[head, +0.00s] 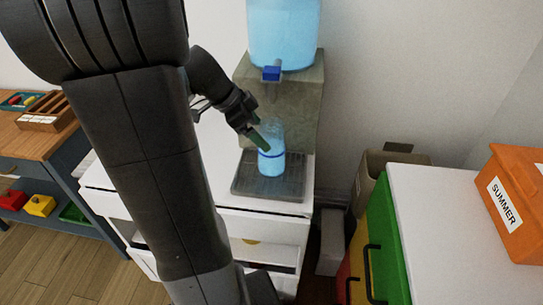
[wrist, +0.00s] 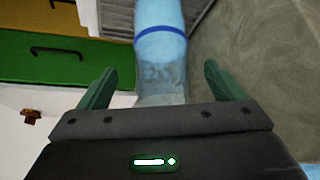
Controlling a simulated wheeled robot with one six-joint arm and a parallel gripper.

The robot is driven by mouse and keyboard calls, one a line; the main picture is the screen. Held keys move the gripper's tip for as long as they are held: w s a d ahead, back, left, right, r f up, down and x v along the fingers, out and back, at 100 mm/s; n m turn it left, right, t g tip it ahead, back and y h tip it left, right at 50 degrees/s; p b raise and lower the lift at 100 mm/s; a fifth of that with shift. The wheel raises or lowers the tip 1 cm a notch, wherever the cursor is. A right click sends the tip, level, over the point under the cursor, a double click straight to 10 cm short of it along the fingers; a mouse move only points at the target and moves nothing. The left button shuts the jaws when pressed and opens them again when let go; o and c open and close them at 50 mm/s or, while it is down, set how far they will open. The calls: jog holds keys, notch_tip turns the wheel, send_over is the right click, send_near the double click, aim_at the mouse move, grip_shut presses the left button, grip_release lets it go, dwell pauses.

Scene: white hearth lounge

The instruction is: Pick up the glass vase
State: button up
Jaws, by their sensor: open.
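The glass vase (head: 271,158) is a light-blue translucent vessel with a dark blue band. It stands upright on the grey drip tray (head: 290,186) of a water dispenser in the head view. My gripper (head: 258,140) is at the vase's upper left, with a green fingertip in front of its upper part. In the wrist view the vase (wrist: 161,60) lies between the two spread green fingers of my gripper (wrist: 162,82), with a gap visible on each side. The gripper is open. My arm hides part of the white cabinet in the head view.
The dispenser's stone-like body (head: 306,100) and blue bottle (head: 283,30) rise close behind the vase. A white-topped cabinet (head: 460,220) with coloured drawers stands at right, bearing an orange SUMMER bin (head: 518,205). A wooden-topped shelf (head: 30,142) is at left.

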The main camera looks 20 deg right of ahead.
aim_at(268, 141)
jog(key=x, duration=0.5)
jog(key=shift+d+f, duration=0.1)
jog(key=shift+f, duration=0.05)
jog(key=shift+w, duration=0.1)
grip_shut()
